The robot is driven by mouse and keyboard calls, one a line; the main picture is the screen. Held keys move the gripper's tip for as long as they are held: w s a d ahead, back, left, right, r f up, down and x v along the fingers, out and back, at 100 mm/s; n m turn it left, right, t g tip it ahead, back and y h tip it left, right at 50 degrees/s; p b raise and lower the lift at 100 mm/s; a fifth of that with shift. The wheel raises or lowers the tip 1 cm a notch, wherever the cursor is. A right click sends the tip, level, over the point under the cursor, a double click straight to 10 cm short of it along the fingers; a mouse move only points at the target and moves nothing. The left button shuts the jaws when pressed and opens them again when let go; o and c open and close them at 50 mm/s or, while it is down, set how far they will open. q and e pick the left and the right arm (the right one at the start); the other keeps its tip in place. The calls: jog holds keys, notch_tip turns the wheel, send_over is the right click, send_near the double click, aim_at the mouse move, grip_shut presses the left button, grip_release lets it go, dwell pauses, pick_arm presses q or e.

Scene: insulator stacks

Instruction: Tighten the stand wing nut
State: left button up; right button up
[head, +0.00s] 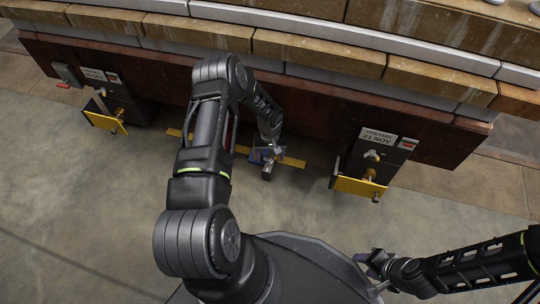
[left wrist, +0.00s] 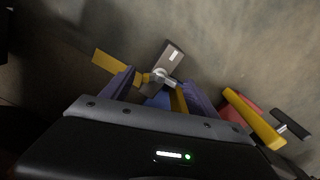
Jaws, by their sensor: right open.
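My left gripper (head: 266,153) is low at the middle of a yellow bar (head: 292,162) in front of the dark red-brown base. In the left wrist view its two purple fingers (left wrist: 160,84) are spread apart. A small silver part, which looks like the wing nut (left wrist: 163,77), shows between and just beyond the fingertips. It sits by a grey-brown block (left wrist: 172,56) and the yellow bar (left wrist: 117,66). I cannot tell whether a finger touches it. In the head view the gripper hides the nut. My right gripper (head: 372,262) is open and empty at the lower right.
A dark box with a yellow plate (head: 360,187) and label stands to the right on the base's front. A similar one with a yellow plate (head: 104,122) stands to the left. Stone-like ledges (head: 318,51) run above the base. The concrete floor (head: 75,205) at the lower left is clear.

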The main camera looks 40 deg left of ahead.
pick_arm(q)
jog(key=c, duration=1.3)
jog(key=shift+m, duration=0.3)
jog(key=m+b, duration=0.1)
jog(key=m, duration=0.2)
jog(key=m+b, duration=0.2)
jog(key=m, duration=0.4)
jog(key=shift+m, duration=0.3)
jog(key=m+b, duration=0.1)
jog(key=m, duration=1)
jog(key=shift+m, duration=0.3)
jog(key=o, duration=1.3)
